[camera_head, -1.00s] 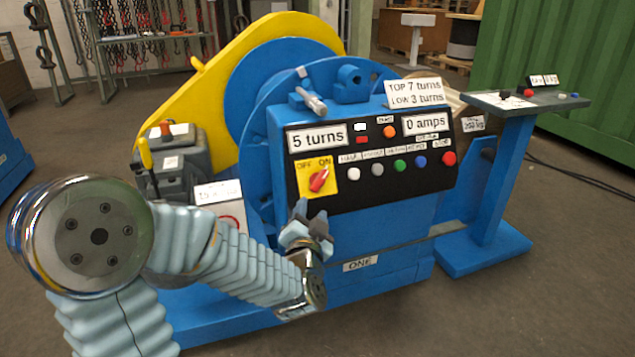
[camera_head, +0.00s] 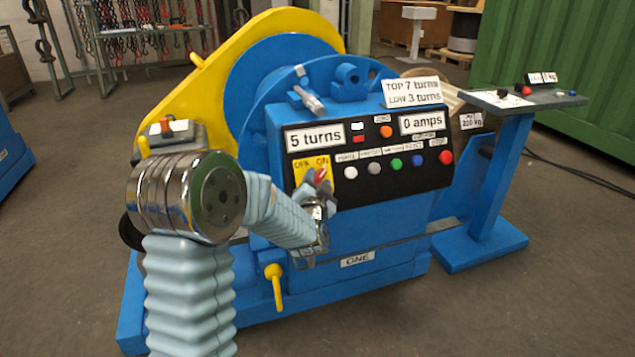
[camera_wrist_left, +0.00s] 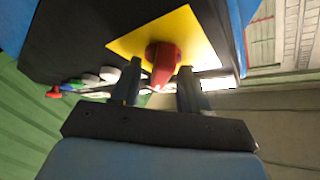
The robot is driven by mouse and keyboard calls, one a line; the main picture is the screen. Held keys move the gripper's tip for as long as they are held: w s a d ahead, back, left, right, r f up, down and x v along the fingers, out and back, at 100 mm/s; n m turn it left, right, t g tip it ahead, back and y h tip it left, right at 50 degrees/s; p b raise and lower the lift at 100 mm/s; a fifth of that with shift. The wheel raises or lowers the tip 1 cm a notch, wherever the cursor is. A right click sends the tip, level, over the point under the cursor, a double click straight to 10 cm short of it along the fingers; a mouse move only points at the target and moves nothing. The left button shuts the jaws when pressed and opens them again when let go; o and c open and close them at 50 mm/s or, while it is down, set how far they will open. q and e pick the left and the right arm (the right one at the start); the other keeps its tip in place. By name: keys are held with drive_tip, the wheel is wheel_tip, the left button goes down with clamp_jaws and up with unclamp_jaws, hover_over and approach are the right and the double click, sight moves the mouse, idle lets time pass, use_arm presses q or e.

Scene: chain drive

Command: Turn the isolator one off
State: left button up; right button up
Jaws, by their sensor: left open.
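The isolator is a red rotary knob (camera_head: 320,176) on a yellow OFF/ON plate (camera_head: 299,170) at the left of the black control panel. In the head view it points up toward ON, and my gripper covers part of it. My left gripper (camera_head: 317,190) is right in front of the knob. In the left wrist view the knob (camera_wrist_left: 162,62) shows between the two open fingers of the left gripper (camera_wrist_left: 160,80), on the yellow plate (camera_wrist_left: 185,35). I cannot tell whether the fingers touch it. The machine carries a label (camera_head: 357,259) reading ONE. My right gripper is not seen.
White, grey, green, blue and red buttons (camera_head: 397,164) sit right of the isolator. Displays read 5 turns (camera_head: 315,138) and 0 amps (camera_head: 422,122). A yellow lever (camera_head: 275,286) hangs below my left forearm. A blue pedestal (camera_head: 500,170) stands at the right.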

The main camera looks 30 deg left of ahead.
use_arm(q)
clamp_jaws()
drive_tip(key=shift+f+n+y+b, duration=0.2)
drive_tip(key=shift+n+y+b, duration=0.1)
drive_tip(key=shift+n+b, duration=0.4)
drive_tip(key=n+g+y+b, duration=0.2)
drive_tip(key=n+y+b, duration=0.1)
drive_tip(key=n, duration=0.3)
drive_tip(key=n+g+y+b, duration=0.3)
drive_tip(key=n, duration=0.4)
drive_tip(key=n+g+y+b, duration=0.3)
drive_tip(key=n, duration=0.3)
drive_tip(key=shift+w+d+r, duration=0.15)
drive_tip(key=shift+w+d, duration=0.1)
drive_tip(key=shift+d, duration=0.05)
drive_tip(key=shift+r+n+g, duration=0.1)
drive_tip(key=shift+n+g, duration=1.5)
drive_tip(key=shift+n, duration=0.8)
unclamp_jaws()
